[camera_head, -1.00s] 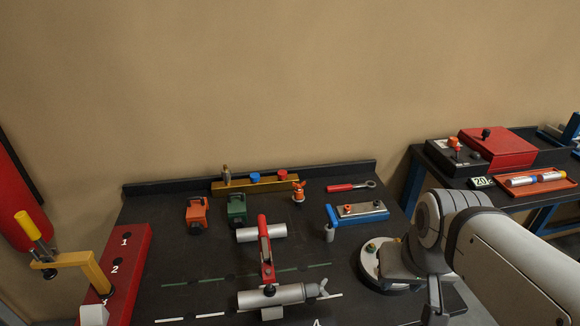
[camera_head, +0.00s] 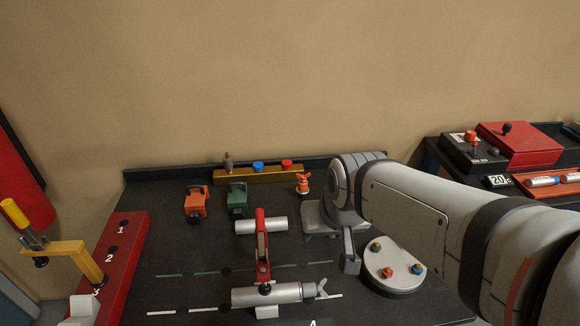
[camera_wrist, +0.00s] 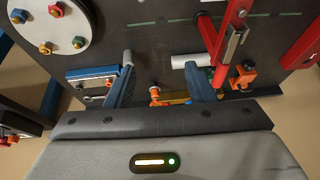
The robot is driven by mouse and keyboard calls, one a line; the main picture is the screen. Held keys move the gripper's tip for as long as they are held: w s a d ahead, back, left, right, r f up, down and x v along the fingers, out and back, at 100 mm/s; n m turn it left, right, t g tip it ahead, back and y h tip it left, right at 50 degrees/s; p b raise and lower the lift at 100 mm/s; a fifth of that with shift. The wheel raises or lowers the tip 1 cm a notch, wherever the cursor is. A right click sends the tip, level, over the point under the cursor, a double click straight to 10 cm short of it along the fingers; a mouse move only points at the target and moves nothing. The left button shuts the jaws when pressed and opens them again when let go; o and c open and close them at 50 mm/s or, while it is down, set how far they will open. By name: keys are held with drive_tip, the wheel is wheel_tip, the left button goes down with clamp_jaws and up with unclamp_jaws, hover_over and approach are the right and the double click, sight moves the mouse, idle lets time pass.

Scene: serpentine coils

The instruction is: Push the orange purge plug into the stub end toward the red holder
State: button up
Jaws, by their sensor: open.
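The orange purge plug (camera_head: 303,183) stands upright near the back of the bench in the head view. In the wrist view the plug (camera_wrist: 155,95) shows low between my fingers, apart from both. My gripper (camera_wrist: 158,65) is open and empty, above the bench right of the short tube. A short silver tube (camera_head: 266,225) and a longer silver tube (camera_head: 265,295) lie on the bench, with a red clamp (camera_head: 262,245) spanning between them. A red block (camera_head: 115,255) numbered 1, 2, 3 stands at the left; which part is the red holder I cannot tell.
Orange (camera_head: 196,204) and green (camera_head: 237,200) blocks stand at the back left, before a yellow rail (camera_head: 240,178). A white disc (camera_head: 393,276) with coloured fittings is at the right. A blue fixture (camera_wrist: 92,78) lies beside my finger in the wrist view.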

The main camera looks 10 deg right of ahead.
drive_tip(key=w+a+f+t+b, duration=0.2)
drive_tip(key=w+f+t+b, duration=0.15)
drive_tip(key=w, duration=0.45)
drive_tip(key=w+a+f+t+b, duration=0.2)
drive_tip(key=w+f, duration=0.3)
drive_tip(key=w, duration=0.4)
drive_tip(key=m+t+h+b, duration=0.3)
drive_tip(key=h, duration=0.1)
approach(302, 186)
drive_tip(key=b+x, duration=0.3)
drive_tip(key=x, duration=0.7)
drive_tip(key=shift+w+d+f+b, duration=0.15)
drive_tip(key=shift+w+f+b, duration=0.1)
drive_tip(key=shift+b, duration=0.15)
drive_tip(key=shift+c, duration=0.6)
drive_tip(key=c, duration=0.7)
drive_tip(key=shift+c, duration=0.7)
drive_tip(key=shift+r+p, duration=3.95)
drive_tip(key=shift+r, duration=0.65)
